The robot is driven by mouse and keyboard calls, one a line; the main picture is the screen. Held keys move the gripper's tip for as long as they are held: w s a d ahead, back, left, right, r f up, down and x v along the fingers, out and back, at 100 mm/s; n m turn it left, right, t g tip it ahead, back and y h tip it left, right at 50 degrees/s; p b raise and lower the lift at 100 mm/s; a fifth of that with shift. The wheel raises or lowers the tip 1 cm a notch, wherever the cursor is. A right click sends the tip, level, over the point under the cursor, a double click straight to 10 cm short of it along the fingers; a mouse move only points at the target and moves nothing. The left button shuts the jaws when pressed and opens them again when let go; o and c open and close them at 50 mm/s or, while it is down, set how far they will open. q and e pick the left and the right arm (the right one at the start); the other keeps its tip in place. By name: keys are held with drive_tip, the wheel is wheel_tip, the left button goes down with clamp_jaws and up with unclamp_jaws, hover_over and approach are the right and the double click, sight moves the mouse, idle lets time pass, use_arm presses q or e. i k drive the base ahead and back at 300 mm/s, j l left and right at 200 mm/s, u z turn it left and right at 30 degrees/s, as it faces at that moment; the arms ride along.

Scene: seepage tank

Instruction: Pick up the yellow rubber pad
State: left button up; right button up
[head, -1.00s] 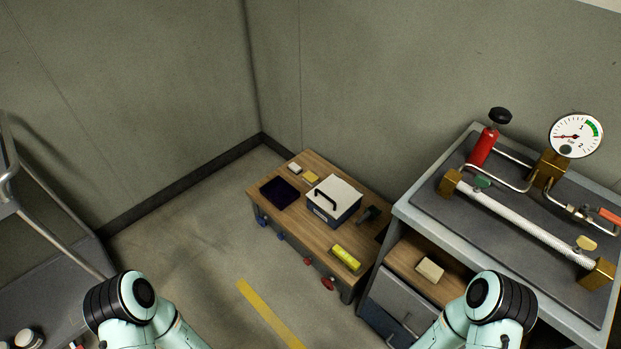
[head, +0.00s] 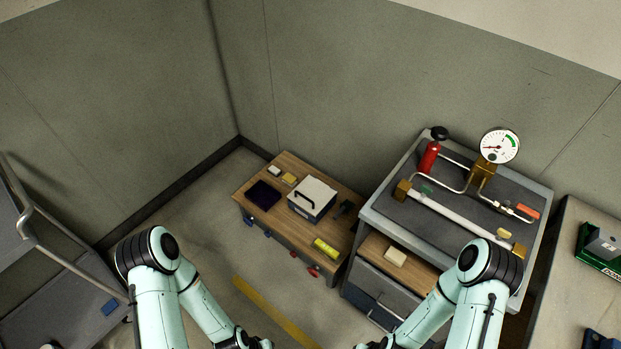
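A small flat yellow pad (head: 289,179) lies near the back of the low wooden table (head: 278,226), beside a small whitish block (head: 274,170). A longer bright yellow piece (head: 326,248) lies near the table's front right edge. I cannot tell for sure which of the two is rubber. Both of my arms come in from the bottom of the head view, with their wrists at the lower edge. Neither gripper's fingers show, and both arms are well short of the table.
A blue box with a white lid (head: 313,197) and a dark tray (head: 263,194) stand on the table. To the right is a grey bench (head: 385,215) with a red cylinder (head: 429,157) and a gauge (head: 499,146). A cart (head: 60,290) is at left. Floor before the table is open.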

sight(289, 179)
drive_tip(key=i+j+z, duration=0.1)
drive_tip(key=z, duration=0.4)
drive_tip(key=j+z, duration=0.15)
drive_tip(key=z, duration=0.35)
drive_tip(key=j+z, duration=0.15)
drive_tip(key=z, duration=0.3)
drive_tip(key=j+z, duration=0.8)
drive_tip(key=j, duration=0.2)
drive_tip(key=k+j+z, duration=0.1)
drive_tip(key=j, duration=0.25)
drive_tip(key=k+j+z, duration=0.1)
drive_tip(key=j, duration=0.25)
drive_tip(key=k+j+z, duration=0.1)
drive_tip(key=j, duration=0.25)
drive_tip(key=k+j, duration=0.1)
drive_tip(key=j, duration=0.2)
drive_tip(key=k+j, duration=0.15)
drive_tip(key=j, duration=0.15)
drive_tip(key=k+j, duration=0.1)
drive_tip(key=j, duration=0.2)
